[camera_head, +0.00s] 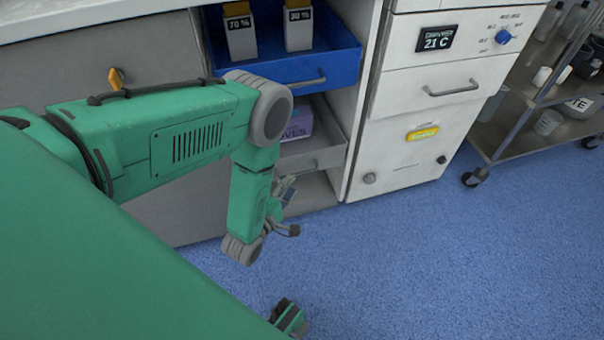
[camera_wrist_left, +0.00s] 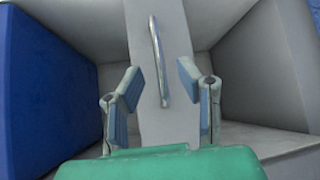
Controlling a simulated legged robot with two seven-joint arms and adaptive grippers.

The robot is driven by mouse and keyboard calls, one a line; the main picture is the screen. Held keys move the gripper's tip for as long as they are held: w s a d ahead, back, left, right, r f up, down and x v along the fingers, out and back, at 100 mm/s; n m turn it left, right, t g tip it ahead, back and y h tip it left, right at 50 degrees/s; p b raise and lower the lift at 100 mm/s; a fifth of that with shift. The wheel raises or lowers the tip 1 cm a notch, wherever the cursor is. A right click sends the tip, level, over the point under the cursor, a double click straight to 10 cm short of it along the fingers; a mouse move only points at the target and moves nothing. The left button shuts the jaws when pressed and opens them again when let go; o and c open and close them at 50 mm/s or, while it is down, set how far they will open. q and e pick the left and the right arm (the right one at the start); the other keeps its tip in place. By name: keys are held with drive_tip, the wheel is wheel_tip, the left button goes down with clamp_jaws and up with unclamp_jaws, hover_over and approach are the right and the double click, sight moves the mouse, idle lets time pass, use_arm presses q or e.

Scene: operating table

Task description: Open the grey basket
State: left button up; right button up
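The grey basket (camera_head: 325,157) sits low in the cabinet, below the blue basket, with a purple box (camera_head: 299,122) in it. My left arm covers its left part in the head view. My left gripper (camera_head: 288,208) is in front of the basket, pointing towards the cabinet. In the left wrist view my left gripper (camera_wrist_left: 160,80) is open and empty. The basket's grey front (camera_wrist_left: 152,115) and its metal handle (camera_wrist_left: 158,58) show between and beyond the fingers, with no visible contact.
The blue basket (camera_head: 335,66) with two bottles is directly above; it fills the left side of the wrist view (camera_wrist_left: 45,90). A white drawer unit (camera_head: 420,130) stands to the right, and a wheeled cart (camera_head: 520,140) farther right. The blue floor in front is clear.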

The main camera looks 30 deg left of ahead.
sight(300, 174)
use_arm(q)
drive_tip(key=w, duration=0.2)
drive_tip(key=w+b, duration=0.1)
drive_tip(key=w, duration=0.3)
drive_tip(key=shift+a+f+b, duration=0.2)
drive_tip(key=shift+f+b, duration=0.2)
clamp_jaws()
